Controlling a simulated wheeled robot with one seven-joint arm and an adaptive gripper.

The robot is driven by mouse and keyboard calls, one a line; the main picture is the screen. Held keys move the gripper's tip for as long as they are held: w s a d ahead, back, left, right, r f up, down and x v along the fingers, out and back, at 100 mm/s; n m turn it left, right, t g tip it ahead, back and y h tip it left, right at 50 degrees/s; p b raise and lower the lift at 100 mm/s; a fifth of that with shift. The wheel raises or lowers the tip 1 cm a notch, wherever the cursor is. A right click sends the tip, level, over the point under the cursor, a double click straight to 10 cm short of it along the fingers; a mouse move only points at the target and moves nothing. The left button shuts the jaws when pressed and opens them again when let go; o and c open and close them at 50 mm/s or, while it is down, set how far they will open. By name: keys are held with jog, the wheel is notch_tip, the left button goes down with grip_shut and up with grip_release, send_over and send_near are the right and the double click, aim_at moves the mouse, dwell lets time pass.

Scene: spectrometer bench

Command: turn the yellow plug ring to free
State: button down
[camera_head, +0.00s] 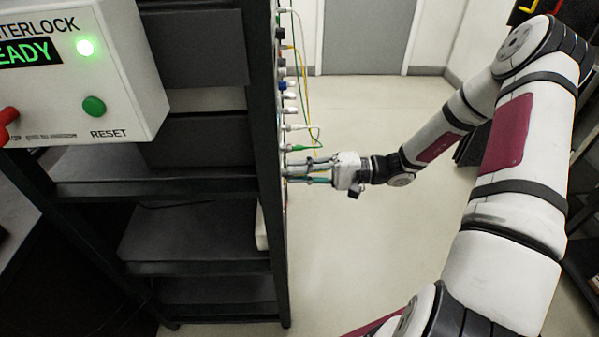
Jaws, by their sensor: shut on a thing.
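My gripper (292,172) reaches in from the right to the row of plugs on the side of the dark rack. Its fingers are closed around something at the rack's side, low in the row. The held part is mostly hidden by the fingers, and its colour and the ring's turn position cannot be made out. A thin yellow cable (305,82) curves down from a plug near the top of the row towards my gripper. The yellow plug ring itself cannot be clearly told apart.
The rack (270,120) stands left of my gripper. Close above are a green plug (297,148) and white plugs, with loose green cable loops. An interlock box (85,75) with a lit green lamp is at upper left. The floor (370,260) right of the rack is clear.

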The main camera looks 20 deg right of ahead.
jog(key=c, duration=1.5)
grip_release()
jog(key=shift+o, duration=0.2)
jog(key=v, duration=1.2)
